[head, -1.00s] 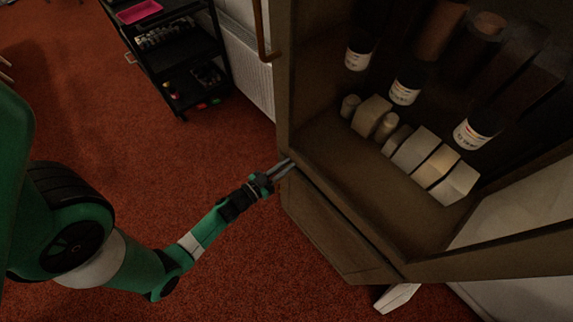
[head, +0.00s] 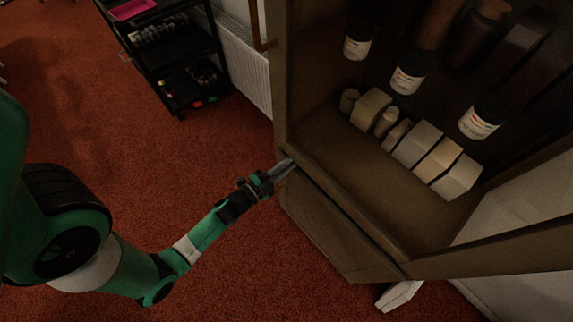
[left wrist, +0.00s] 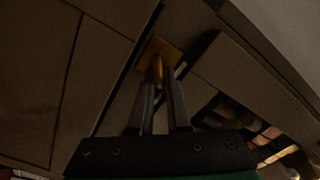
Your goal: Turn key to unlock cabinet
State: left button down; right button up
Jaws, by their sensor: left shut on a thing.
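The brown wooden cabinet (head: 335,232) stands at the right in the head view, and its front fills much of the left wrist view. In the left wrist view a square brass lock plate (left wrist: 172,50) sits on the cabinet front, with the brass key (left wrist: 157,68) at it. My left gripper (head: 287,165) is at the cabinet's front left edge, its fingers shut on the key. The fingers hide part of the key, and in the head view the key cannot be made out. My right gripper is not in view.
The cabinet's upper shelf holds jars (head: 409,73) and several small pale boxes (head: 417,143). An open door (head: 490,250) swings out at the lower right. A black cart (head: 172,60) stands at the upper left. Red carpet around my left arm is clear.

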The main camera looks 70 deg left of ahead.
pick_arm(q)
jog(key=m, duration=0.1)
jog(key=m+b, duration=0.1)
jog(key=m, duration=0.1)
jog(key=shift+d+f+m, duration=0.1)
jog(key=shift+f+m, duration=0.2)
jog(key=shift+f+m+b, duration=0.2)
jog(key=shift+m+b, duration=0.55)
jog(key=shift+m, duration=1.05)
jog(key=c, duration=0.9)
grip_release()
